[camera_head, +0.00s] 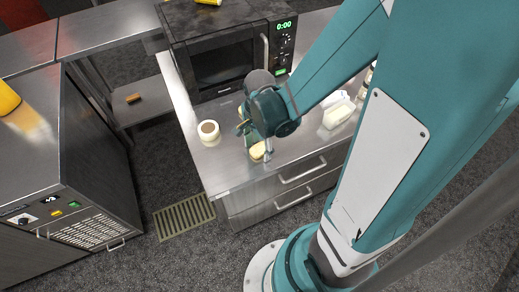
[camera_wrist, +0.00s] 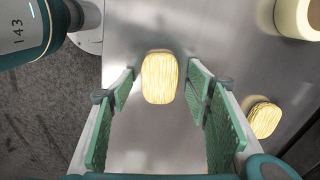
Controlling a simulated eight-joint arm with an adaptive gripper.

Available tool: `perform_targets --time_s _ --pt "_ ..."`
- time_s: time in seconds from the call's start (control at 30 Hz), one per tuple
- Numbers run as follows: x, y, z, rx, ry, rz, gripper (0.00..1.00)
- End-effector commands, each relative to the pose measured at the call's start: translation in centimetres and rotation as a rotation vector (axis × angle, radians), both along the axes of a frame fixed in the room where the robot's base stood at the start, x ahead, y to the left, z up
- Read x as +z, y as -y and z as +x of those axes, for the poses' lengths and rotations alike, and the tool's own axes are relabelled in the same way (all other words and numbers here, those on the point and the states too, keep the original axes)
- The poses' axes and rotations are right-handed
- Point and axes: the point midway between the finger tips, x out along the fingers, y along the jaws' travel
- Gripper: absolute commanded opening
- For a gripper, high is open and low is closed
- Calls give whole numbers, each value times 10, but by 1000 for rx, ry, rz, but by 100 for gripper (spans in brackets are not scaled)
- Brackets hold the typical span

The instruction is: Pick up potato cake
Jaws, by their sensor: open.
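A pale yellow, ridged oval cake (camera_wrist: 159,77), likely the potato cake, lies on the steel counter. In the wrist view it sits between and slightly beyond the fingertips of my open gripper (camera_wrist: 160,96), with gaps on both sides. My gripper hides part of that area.
A white cup-like container (camera_head: 208,130) stands left of my gripper; it also shows in the wrist view (camera_wrist: 300,14). A black microwave (camera_head: 225,62) stands behind. Pale items (camera_head: 338,112) lie to the right. The counter's front edge is close to the cake.

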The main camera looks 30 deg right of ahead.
Motion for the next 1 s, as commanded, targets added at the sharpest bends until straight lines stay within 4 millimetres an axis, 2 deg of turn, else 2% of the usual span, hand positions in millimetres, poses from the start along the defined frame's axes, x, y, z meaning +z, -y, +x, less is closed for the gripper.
perform_targets --time_s 0.43,0.47,0.6,0.7,1.0 --pt "0 0 0 0 0 0 49" --pt "0 0 0 0 0 0 47" --pt "0 0 0 0 0 0 29" --pt "0 0 0 0 0 0 19" --pt "1 0 0 0 0 0 19"
